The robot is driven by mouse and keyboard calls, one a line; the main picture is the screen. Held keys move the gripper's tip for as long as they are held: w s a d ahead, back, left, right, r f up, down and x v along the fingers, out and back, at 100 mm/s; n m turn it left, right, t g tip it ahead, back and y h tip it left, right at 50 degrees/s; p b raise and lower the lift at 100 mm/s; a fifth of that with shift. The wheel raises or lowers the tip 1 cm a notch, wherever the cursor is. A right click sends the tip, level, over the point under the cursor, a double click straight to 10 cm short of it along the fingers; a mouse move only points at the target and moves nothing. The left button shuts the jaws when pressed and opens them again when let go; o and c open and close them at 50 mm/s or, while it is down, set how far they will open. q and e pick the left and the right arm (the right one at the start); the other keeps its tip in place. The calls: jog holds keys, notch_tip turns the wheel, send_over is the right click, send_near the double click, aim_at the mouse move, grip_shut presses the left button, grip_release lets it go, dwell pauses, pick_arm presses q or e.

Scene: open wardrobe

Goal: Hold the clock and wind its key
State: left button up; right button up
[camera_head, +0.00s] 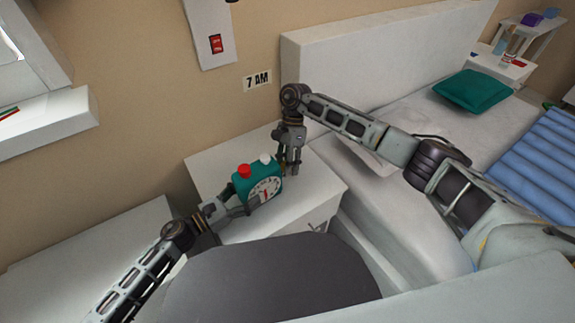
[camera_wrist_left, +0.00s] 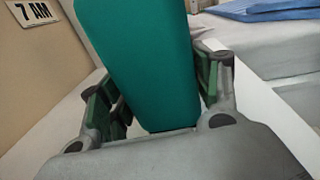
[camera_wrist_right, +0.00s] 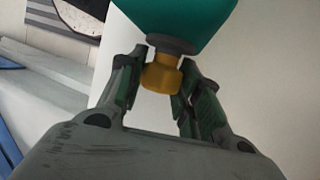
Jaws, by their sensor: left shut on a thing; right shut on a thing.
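The teal clock (camera_head: 247,183), with a red and a white knob on top and a pale dial, is at the white nightstand. My left gripper (camera_head: 238,198) is shut on the clock's body from the left; in the left wrist view the clock (camera_wrist_left: 150,65) stands between its fingers. My right gripper (camera_head: 287,168) is at the clock's far right side, pointing down. In the right wrist view it is shut on the orange-yellow key (camera_wrist_right: 161,75), which sits on a dark collar below the teal body. The key is hidden in the head view.
The white nightstand (camera_head: 215,160) has bare top around the clock. A bed with a green pillow (camera_head: 472,91) and a blue blanket (camera_head: 540,155) is to the right. A "7 AM" sign (camera_head: 257,80) and a red switch (camera_head: 215,43) are on the wall.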

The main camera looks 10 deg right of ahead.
jog(key=shift+s+a+f+m+g+h, duration=0.1)
jog(key=shift+m+g+h, duration=0.15)
jog(key=shift+g, duration=0.55)
jog(key=shift+s+f+m+g+h, duration=0.15)
jog(key=shift+g+h, duration=0.2)
jog(key=shift+g, duration=0.45)
jog(key=shift+w+r+g, duration=0.2)
jog(key=shift+r+g, duration=0.05)
jog(key=shift+g, duration=0.15)
jog(key=o, duration=1)
jog(key=shift+o, duration=0.2)
jog(key=shift+w+r, duration=0.1)
jog(key=shift+r, duration=4.95)
